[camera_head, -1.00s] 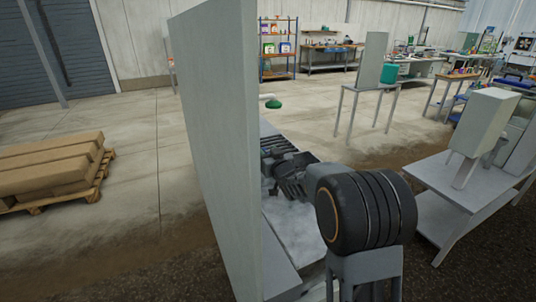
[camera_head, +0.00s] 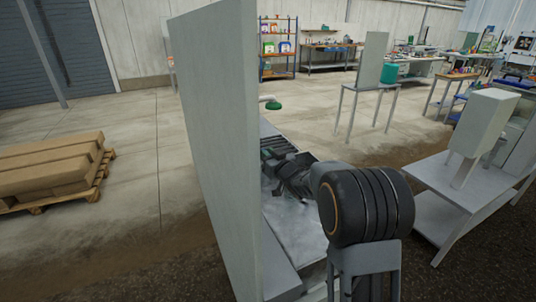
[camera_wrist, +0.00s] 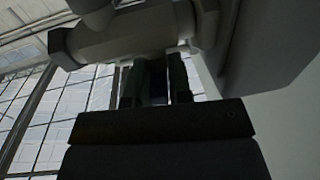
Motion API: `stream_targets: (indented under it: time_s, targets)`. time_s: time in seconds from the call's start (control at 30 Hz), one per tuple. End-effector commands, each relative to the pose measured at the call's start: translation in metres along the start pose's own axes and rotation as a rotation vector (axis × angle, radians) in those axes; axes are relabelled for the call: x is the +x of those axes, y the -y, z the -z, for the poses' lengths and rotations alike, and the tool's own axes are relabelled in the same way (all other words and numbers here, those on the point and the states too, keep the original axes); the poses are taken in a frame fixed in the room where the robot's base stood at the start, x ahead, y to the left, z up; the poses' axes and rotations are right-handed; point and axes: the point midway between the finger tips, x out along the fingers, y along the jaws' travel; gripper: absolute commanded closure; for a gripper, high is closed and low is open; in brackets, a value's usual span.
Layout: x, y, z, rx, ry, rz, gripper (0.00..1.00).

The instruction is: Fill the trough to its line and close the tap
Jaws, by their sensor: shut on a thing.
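My gripper (camera_wrist: 162,82) has its fingers close together on a small dark part, which looks like the tap handle. A grey rounded fitting (camera_wrist: 130,35), apparently the tap body, is just beyond the fingertips in the wrist view. In the head view my gripper (camera_head: 274,148) is low behind the tall panel's right edge, and my arm hides part of what it holds. A pale mottled surface (camera_head: 292,218), which looks like the trough area, lies below my arm. I cannot make out a fill line or the water level.
A tall grey panel (camera_head: 215,140) stands close on the left and blocks the view behind it. A green round piece (camera_head: 273,105) shows past its edge. A grey bench (camera_head: 440,205) is on the right. A pallet of boxes (camera_head: 50,165) is at left on open floor.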

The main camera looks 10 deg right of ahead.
Motion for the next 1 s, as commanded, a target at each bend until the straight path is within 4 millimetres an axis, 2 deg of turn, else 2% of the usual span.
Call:
stream_targets:
  time_s: [0.7,1.0]
  targets:
    - [0.0024,-0.0063,0.0018,0.003,0.001,0.655,1.00]
    - [0.0037,-0.0074,0.0005,0.001,0.000,0.867,1.00]
